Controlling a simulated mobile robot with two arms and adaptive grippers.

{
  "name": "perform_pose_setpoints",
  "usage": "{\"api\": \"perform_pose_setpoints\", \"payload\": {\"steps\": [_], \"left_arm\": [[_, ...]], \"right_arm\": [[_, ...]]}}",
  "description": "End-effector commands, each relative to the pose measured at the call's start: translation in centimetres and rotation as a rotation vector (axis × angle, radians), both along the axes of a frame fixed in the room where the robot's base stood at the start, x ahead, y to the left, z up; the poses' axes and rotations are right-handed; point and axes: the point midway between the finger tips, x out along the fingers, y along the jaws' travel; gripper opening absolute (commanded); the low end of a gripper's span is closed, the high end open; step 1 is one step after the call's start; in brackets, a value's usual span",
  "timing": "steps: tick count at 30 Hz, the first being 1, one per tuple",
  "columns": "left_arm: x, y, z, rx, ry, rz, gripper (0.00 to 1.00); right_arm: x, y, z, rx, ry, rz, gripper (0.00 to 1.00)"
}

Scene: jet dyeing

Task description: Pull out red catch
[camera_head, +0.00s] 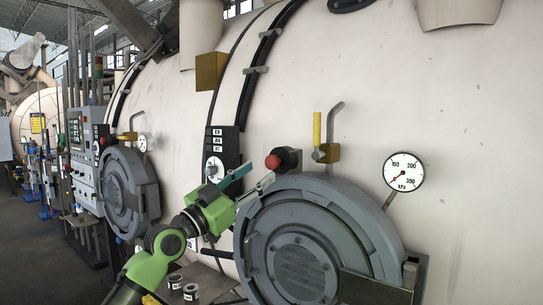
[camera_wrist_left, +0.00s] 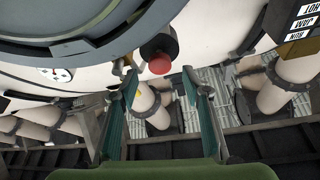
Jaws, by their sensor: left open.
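The red catch is a round red knob (camera_head: 273,162) on a dark mount at the upper left edge of the large grey round door (camera_head: 300,245). It also shows in the left wrist view (camera_wrist_left: 159,65), near the top middle, with the dark mount behind it. My left gripper (camera_head: 260,173) is open, its two fingers pointing up and right toward the knob. In the left wrist view the fingertips (camera_wrist_left: 160,78) stand apart on either side below the knob, with nothing between them. I cannot tell how far off the knob is. My right gripper is not in view.
A yellow-handled valve (camera_head: 317,130) and a pressure gauge (camera_head: 403,171) sit right of the knob. A switch panel (camera_head: 221,150) is on the pale vessel behind my gripper. A second grey door (camera_head: 122,190) is at left. Small cans (camera_head: 190,291) stand below my arm.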

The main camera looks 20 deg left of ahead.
Motion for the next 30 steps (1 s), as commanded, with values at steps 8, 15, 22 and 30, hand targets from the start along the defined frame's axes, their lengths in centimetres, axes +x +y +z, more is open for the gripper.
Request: {"api": "perform_pose_setpoints", "payload": {"steps": [8,15,22,30], "left_arm": [[4.1,-2.0,2.0,-0.002,0.001,-0.001,0.43],[5.3,-2.6,2.4,0.001,0.0,0.0,0.43],[5.4,-2.7,2.4,0.002,-0.001,0.001,0.43],[5.4,-2.7,2.3,0.002,-0.001,0.001,0.0]], "right_arm": [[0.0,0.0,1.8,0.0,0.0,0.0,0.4],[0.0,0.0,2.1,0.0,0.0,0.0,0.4],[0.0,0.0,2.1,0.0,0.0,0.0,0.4],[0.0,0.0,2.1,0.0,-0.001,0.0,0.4]]}}
